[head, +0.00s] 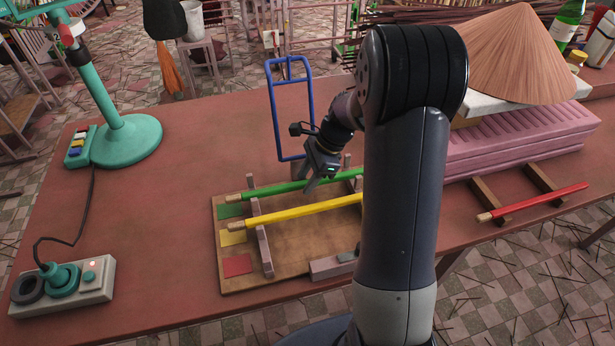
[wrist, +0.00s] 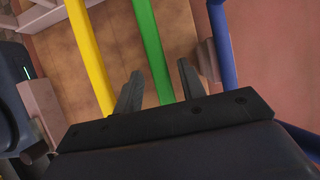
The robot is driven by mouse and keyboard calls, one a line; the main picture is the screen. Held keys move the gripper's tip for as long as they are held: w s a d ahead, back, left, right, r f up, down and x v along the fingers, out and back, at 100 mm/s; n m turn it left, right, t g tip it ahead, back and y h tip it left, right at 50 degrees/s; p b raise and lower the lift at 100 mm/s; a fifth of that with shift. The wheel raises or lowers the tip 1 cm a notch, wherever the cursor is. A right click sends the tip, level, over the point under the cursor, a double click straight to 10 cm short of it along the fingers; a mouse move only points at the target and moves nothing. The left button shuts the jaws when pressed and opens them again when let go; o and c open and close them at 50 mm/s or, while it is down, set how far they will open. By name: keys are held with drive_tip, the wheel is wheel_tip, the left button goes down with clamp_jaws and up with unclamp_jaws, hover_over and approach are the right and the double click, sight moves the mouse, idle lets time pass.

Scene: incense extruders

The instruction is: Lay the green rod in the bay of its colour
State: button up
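The green rod (head: 290,187) lies across the wooden rack board (head: 287,262), its pale left end beside the green square (head: 230,211). It rests in the rear bay, in line with that square. My gripper (head: 314,180) is over the rod, fingers pointing down. In the wrist view, the open fingers (wrist: 160,78) stand on either side of the green rod (wrist: 152,45), with gaps visible. The rod's right part is hidden behind my arm in the head view.
The yellow rod (head: 300,211) lies parallel in front, by the yellow square (head: 233,238). The red square (head: 237,265) has no rod beside it. The red rod (head: 535,203) lies on wooden supports at right. A blue frame (head: 272,110) stands close behind the rack.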

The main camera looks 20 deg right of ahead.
drive_tip(key=v, duration=1.3)
drive_tip(key=shift+a, duration=0.25)
drive_tip(key=x, duration=1.2)
drive_tip(key=shift+f, duration=0.45)
drive_tip(key=shift+r, duration=0.45)
